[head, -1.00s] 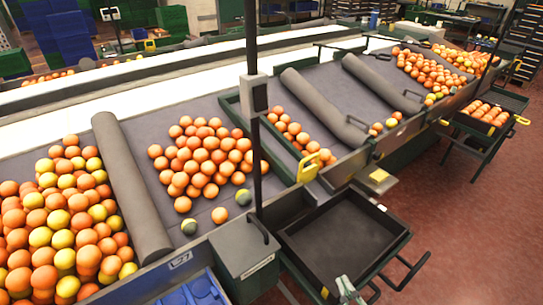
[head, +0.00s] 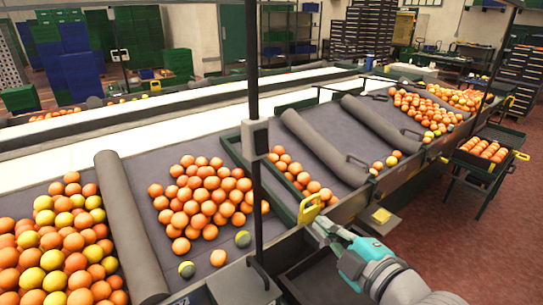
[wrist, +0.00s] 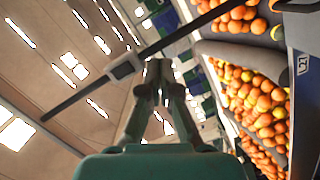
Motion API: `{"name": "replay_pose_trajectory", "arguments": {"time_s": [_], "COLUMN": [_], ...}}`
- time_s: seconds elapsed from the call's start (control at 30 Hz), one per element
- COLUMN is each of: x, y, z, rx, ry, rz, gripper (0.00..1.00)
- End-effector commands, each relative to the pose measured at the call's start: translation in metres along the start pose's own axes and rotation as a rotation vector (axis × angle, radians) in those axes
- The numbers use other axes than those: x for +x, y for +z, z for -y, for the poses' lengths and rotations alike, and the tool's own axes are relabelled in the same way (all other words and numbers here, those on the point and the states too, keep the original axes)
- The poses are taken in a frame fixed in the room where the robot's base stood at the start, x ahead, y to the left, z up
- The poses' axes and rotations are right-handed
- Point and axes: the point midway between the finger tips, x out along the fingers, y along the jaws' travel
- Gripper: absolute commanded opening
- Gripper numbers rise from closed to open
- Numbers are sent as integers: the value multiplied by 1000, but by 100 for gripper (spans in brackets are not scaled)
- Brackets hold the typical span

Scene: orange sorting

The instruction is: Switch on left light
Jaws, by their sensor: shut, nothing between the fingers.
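My gripper (head: 322,228) is shut and empty, in front of the conveyor near the yellow handle. In the wrist view, its dark fingertips (wrist: 159,66) are together and point up toward the ceiling. A dark post (head: 252,60) stands at the conveyor's near edge, left of my gripper. It carries a small grey box with a dark face (head: 255,138), which may be a switch. The box also shows in the wrist view (wrist: 123,69), just left of the fingertips and apart from them in the picture. I cannot tell which light is the left one.
Oranges (head: 205,195) lie in piles on the sloping conveyor, split by grey rollers (head: 128,225). A yellow handle (head: 309,209) is close to my fingers. A dark tray (head: 300,272) is partly hidden below my arm.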

Motion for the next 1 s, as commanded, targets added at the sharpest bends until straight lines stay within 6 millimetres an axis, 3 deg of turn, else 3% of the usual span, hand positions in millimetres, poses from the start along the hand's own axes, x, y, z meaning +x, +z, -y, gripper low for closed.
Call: {"name": "replay_pose_trajectory", "arguments": {"time_s": [0.1, 0.4, 0.6, 1.0], "x": [2, -1, -4, -5], "y": [-17, -54, -66, -68], "z": [-26, -72, -86, -88], "rx": [-112, -381, -481, -504], "ry": [-10, -41, -54, -57], "rz": [-37, -108, -130, -134], "gripper": [0, 0, 0, 0]}}
